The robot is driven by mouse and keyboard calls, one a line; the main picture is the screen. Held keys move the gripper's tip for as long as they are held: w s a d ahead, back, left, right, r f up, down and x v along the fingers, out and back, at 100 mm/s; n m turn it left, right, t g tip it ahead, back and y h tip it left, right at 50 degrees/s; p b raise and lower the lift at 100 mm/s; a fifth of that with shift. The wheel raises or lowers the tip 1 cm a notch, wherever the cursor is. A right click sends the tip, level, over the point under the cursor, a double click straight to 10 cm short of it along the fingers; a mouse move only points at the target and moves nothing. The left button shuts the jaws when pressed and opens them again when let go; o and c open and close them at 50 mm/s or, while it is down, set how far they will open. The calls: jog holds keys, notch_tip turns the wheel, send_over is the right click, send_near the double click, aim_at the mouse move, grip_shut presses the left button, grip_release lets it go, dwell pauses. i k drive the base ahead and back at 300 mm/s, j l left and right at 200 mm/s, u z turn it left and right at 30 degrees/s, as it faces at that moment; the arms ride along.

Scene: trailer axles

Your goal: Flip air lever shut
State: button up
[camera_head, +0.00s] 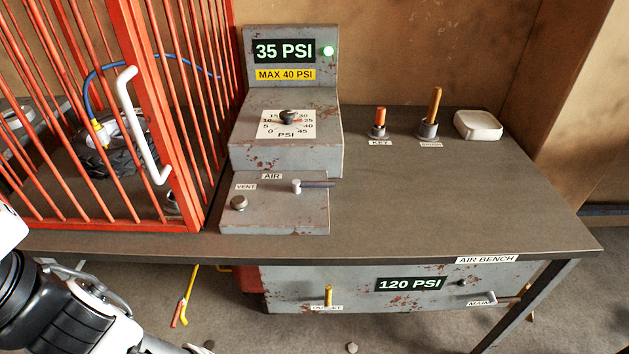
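The air lever (316,185) sits on top of a low grey box (275,222) on the bench, near the "AIR" label (272,176). It has a pale round pivot, and its dark handle lies roughly level, pointing right past the box's edge. A round vent knob (239,203) is on the same box to the left, under a "VENT" label. Part of my arm shows at the lower left, in front of the bench and well away from the lever. My gripper's fingers are not visible.
A red barred cage (180,120) with a white handle stands left of the box. Behind the box, a gauge unit (287,150) has a "35 PSI" display and green light. The bench top (430,200) is clear to the right, with two upright handles and a white dish behind.

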aim_at(297, 185)
jog(key=l+z, duration=0.15)
jog(key=l, duration=0.3)
jog(key=i+l+z, duration=0.15)
jog(key=l, duration=0.3)
jog(key=i+l+z, duration=0.15)
jog(key=l, duration=0.3)
jog(key=k+l, duration=0.05)
